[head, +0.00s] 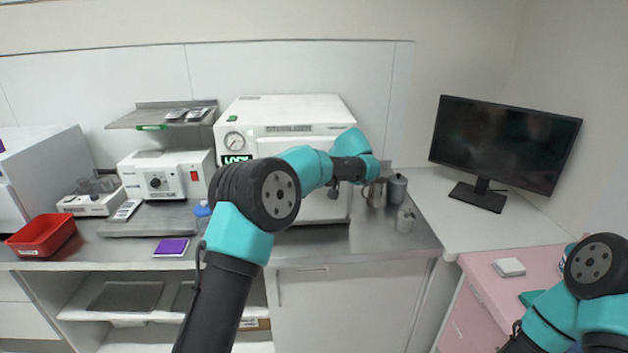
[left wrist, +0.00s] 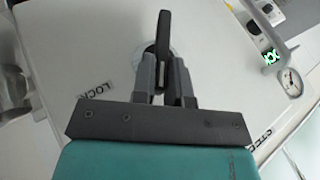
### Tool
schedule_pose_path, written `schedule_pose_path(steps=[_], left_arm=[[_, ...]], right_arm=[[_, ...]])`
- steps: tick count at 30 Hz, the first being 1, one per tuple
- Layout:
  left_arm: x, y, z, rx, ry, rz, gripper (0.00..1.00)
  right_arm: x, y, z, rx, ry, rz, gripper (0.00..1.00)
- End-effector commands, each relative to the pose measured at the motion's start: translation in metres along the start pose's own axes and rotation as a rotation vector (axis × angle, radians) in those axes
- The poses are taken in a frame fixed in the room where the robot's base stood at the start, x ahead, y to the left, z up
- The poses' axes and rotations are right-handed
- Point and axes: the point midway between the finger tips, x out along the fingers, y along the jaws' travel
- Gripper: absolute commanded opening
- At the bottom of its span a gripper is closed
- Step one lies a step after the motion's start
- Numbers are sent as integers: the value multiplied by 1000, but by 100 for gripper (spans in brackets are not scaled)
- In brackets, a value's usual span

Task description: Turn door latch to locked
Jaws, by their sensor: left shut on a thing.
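The white sterilizer (head: 290,105) stands on the counter, and its door front is largely hidden behind my left arm. A small green display (head: 237,159) on it seems to read LOCK. In the left wrist view the dark door latch (left wrist: 163,35) points up in the picture from a round hub on the white door (left wrist: 95,45). My left gripper (left wrist: 163,75) is shut on the latch, with a grey finger on each side. The letters LOCK show on the door left of the fingers. My right gripper is out of view.
Metal canisters (head: 397,189) stand right of the sterilizer, close to my left arm. A monitor (head: 505,145) is on the right desk. A red bin (head: 42,236), a purple pad (head: 171,247) and a white device (head: 166,174) are on the left. The front counter is mostly clear.

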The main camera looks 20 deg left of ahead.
Motion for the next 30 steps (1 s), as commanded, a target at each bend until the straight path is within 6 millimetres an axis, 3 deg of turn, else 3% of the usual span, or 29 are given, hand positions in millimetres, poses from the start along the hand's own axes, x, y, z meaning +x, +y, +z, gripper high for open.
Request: schedule_pose_path(steps=[1, 30], left_arm=[[9, 6, 4, 25, -17, -42, 0], [20, 25, 8, 352, -17, -820, 0]], right_arm=[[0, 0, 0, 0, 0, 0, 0], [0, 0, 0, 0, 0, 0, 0]])
